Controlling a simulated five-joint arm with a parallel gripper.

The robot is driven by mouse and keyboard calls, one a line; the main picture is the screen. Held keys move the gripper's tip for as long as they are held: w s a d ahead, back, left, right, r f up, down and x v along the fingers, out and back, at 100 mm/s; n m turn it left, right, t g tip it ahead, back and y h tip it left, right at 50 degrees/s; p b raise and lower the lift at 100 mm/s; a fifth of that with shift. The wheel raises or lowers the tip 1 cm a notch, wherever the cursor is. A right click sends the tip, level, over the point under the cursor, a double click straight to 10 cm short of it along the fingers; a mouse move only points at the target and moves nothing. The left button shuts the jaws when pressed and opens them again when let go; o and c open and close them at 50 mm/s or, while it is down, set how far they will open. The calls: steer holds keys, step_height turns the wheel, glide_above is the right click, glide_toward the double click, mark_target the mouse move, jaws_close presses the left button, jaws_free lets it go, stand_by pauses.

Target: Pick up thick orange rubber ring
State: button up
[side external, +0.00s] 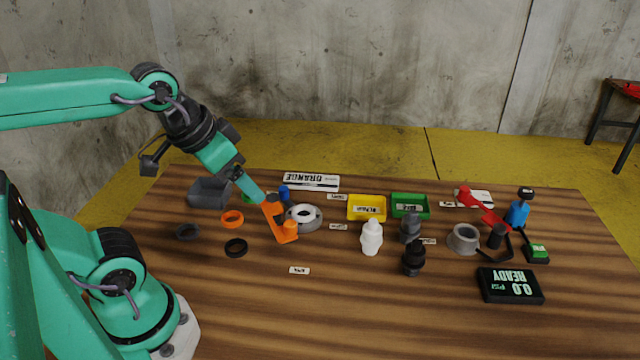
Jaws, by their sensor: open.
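The orange rubber ring (232,212) lies flat on the wooden table, left of centre, with its hole showing. My gripper (284,228), at the end of my teal arm, shows as an orange shape pointing down to the right of the ring. It is open and apart from the ring. Its height above the table is hard to judge. A black ring (236,255) lies just in front of the orange ring, and a dark grey ring (187,236) lies to its left.
A grey bin (208,195) stands behind the rings. A white-grey round part (313,224) sits beside my gripper. Yellow (366,215) and green (410,214) trays, valve parts and a pump stand to the right. The front table area is clear.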

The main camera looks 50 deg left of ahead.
stand_by(0.3)
steer(key=n+g, duration=0.5)
steer(key=g, duration=0.1)
glide_above(233, 221)
steer(key=shift+s+d+f, duration=0.1)
steer(key=shift+f, duration=9.6)
steer(key=shift+f, duration=0.1)
steer(key=shift+f, duration=2.45)
steer(key=shift+c, duration=0.2)
steer(key=c, duration=1)
